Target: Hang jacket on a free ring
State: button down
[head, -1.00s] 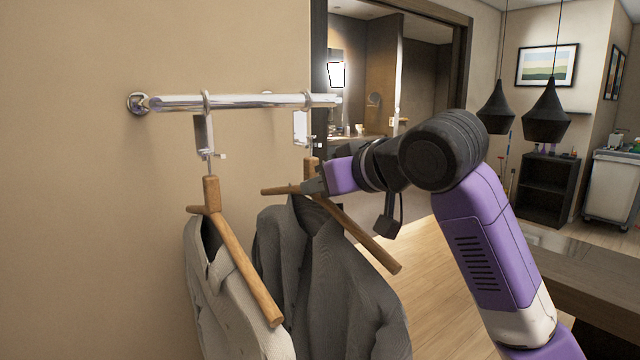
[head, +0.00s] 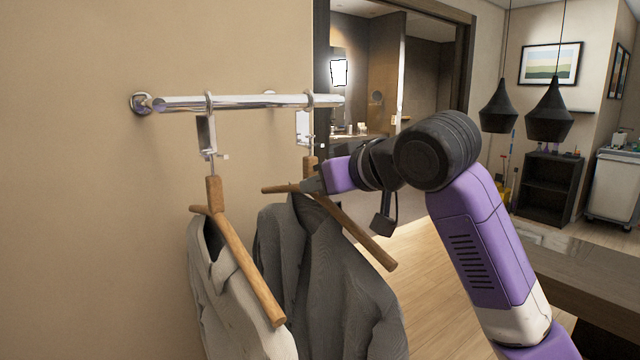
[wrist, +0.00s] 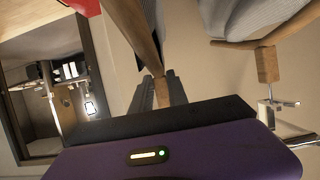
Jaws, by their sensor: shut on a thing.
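The dark grey jacket (head: 330,270) hangs on a wooden hanger (head: 355,232) below the chrome rail (head: 240,102). My gripper (head: 312,186) is shut on the neck of that hanger; the wrist view shows the fingers (wrist: 162,92) on either side of the wood. A second, lighter jacket (head: 225,290) hangs on its own wooden hanger (head: 240,255) from the left ring (head: 208,105). A right ring (head: 309,108) with a metal holder (head: 303,127) is just above the held hanger. Whether the held hanger's top is joined to this ring I cannot tell.
The beige wall (head: 80,200) is close behind the rail on the left. A doorway (head: 390,70) opens behind the rail's right end. A wooden counter (head: 590,280) stands at the lower right. Two black pendant lamps (head: 549,112) hang at the right.

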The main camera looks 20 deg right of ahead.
jog(key=shift+w+a+r, duration=0.1)
jog(key=shift+w+a, duration=0.05)
jog(key=shift+w, duration=0.4)
jog(key=shift+f+p, duration=0.3)
jog(key=shift+f, duration=0.25)
dwell(1.6)
jog(key=c, duration=1.2)
grip_release()
jog(key=shift+f, duration=0.15)
